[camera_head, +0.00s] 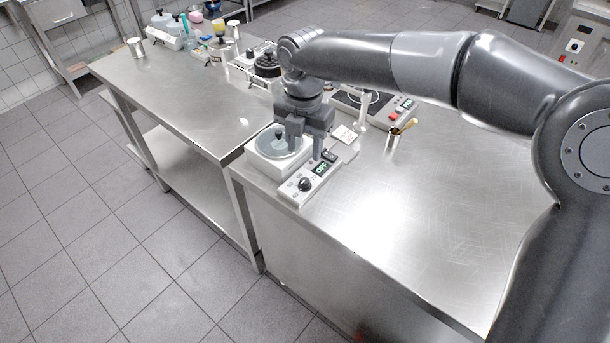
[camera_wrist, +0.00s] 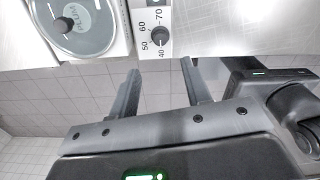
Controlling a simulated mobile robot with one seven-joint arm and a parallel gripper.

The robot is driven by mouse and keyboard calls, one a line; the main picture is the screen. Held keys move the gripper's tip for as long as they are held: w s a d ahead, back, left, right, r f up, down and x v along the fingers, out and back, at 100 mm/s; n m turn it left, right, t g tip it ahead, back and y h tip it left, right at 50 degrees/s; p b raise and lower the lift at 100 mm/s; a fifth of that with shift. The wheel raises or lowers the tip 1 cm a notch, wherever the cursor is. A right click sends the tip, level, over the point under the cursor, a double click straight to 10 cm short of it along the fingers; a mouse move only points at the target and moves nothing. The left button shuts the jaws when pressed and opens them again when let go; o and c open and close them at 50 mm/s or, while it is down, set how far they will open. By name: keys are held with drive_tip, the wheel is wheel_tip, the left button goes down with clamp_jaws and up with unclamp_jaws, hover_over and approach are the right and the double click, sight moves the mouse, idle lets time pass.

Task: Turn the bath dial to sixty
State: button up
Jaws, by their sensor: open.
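The bath (camera_head: 254,157) is a white box with a round grey, black-knobbed lid (camera_head: 279,141), near the worktop's front left edge. Its control panel (camera_head: 289,193) carries the black dial (camera_head: 305,184), a green display reading OFF (camera_head: 321,168) and a dark switch (camera_head: 329,156). In the wrist view the dial (camera_wrist: 159,35) has marks 40, 50, 60 and 70 around it; its exact setting is not clear. My gripper (camera_head: 305,150) points down beside the lid. In the wrist view its fingers (camera_wrist: 160,67) are apart and empty, with the dial beyond the gap between their tips, not touched.
A small white card (camera_head: 345,134), a metal cup with a brass-coloured tool (camera_head: 393,138) and a hotplate unit (camera_head: 403,108) stand behind. A black-lidded pot (camera_head: 267,66) and bottles (camera_head: 161,20) are further back. The worktop at right (camera_head: 450,200) is clear.

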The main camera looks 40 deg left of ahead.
sight(304, 181)
wheel_tip(304, 181, down, 10)
drive_tip(key=shift+f, duration=0.2)
idle(0.3)
clamp_jaws()
